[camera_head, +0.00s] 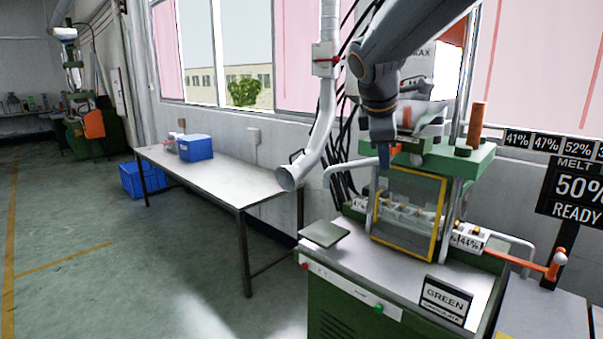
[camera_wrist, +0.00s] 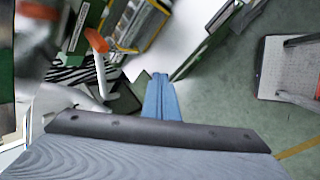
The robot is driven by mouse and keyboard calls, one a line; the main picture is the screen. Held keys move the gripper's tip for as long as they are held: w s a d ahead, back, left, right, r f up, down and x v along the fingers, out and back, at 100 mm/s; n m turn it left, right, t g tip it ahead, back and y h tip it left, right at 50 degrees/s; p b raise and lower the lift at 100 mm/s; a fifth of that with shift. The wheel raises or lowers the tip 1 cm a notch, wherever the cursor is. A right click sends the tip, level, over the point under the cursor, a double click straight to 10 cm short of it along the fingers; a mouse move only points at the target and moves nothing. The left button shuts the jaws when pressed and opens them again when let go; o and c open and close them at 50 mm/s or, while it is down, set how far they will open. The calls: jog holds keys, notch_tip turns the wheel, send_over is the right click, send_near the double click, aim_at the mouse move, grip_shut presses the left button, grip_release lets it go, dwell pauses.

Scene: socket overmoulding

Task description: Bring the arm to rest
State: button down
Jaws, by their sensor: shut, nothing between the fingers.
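My gripper (camera_head: 384,158) hangs from my arm in front of the green upper plate of the moulding machine (camera_head: 470,158) in the head view. Its blue fingers are shut together and hold nothing. In the wrist view the shut blue fingers (camera_wrist: 161,97) point away from the dark wrist bracket, with the machine to the left and the floor to the right. The yellow-framed guard door (camera_head: 440,225) of the machine is below and just right of the gripper in the head view. I cannot tell the exact gap between the fingers and the machine.
A long table (camera_head: 235,180) with a blue box (camera_head: 195,147) stands left, with a blue crate (camera_head: 130,181) on the floor. A white duct pipe (camera_head: 325,110) hangs left of my arm. A GREEN sign (camera_head: 445,300) and READY display (camera_head: 578,190) stand right. Open floor lies left.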

jog(key=s+f+m+g+y+b, duration=0.1)
jog(key=s+f+m+g, duration=0.1)
jog(key=s+f+m, duration=0.5)
jog(key=s+f+m+g+y+b, duration=0.2)
jog(key=s+f+m, duration=0.6)
jog(key=s+f, duration=0.8)
notch_tip(320, 180, down, 7)
jog(key=shift+d+f+m, duration=0.1)
jog(key=shift+d+m, duration=0.2)
